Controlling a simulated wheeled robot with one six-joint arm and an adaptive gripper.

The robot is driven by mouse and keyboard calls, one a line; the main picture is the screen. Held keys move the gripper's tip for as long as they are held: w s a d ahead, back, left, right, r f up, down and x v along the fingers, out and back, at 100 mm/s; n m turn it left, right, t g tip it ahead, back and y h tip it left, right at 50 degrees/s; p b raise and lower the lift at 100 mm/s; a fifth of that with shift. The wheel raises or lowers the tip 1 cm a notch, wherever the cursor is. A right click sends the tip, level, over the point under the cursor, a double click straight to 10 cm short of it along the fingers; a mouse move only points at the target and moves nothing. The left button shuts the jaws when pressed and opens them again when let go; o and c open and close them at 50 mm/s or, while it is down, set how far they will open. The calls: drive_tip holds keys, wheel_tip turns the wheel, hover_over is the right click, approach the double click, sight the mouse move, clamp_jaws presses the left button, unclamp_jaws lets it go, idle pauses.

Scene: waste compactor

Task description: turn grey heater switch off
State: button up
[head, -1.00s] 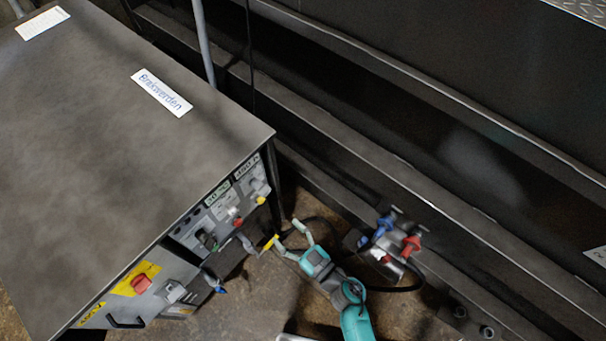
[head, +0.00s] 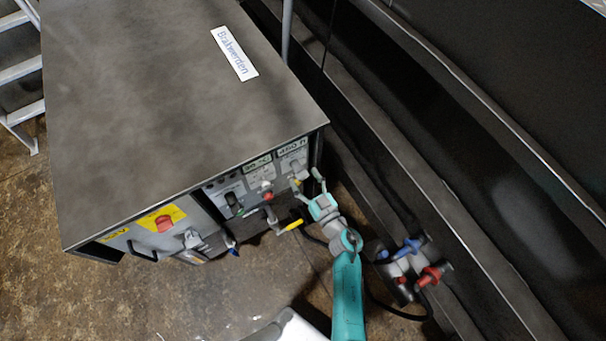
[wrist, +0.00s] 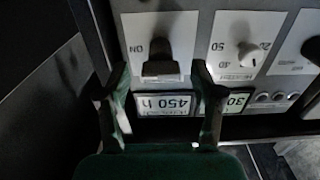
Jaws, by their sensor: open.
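The heater switch (wrist: 162,66) is a dark grey knob on a light plate marked "ON", upside down in the wrist view. A "450 h" display (wrist: 164,104) is beside it. In the head view the switch (head: 295,166) is small, at the right end of the cabinet's front panel. My gripper (wrist: 160,76) is open, with one finger on each side of the switch in the wrist view and a visible gap on both sides. In the head view my gripper (head: 308,180) is close to the panel; contact cannot be told.
A white dial (wrist: 246,54) marked 20 to 50 is beside the switch. The cabinet (head: 180,90) also carries a red knob (head: 164,223) on yellow and a yellow-handled lever (head: 291,227). Blue (head: 408,248) and red (head: 430,276) valves stand low at the right.

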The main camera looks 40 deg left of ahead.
drive_tip(key=shift+x, duration=0.9)
drive_tip(key=c, duration=1.2)
drive_tip(key=shift+o, duration=0.2)
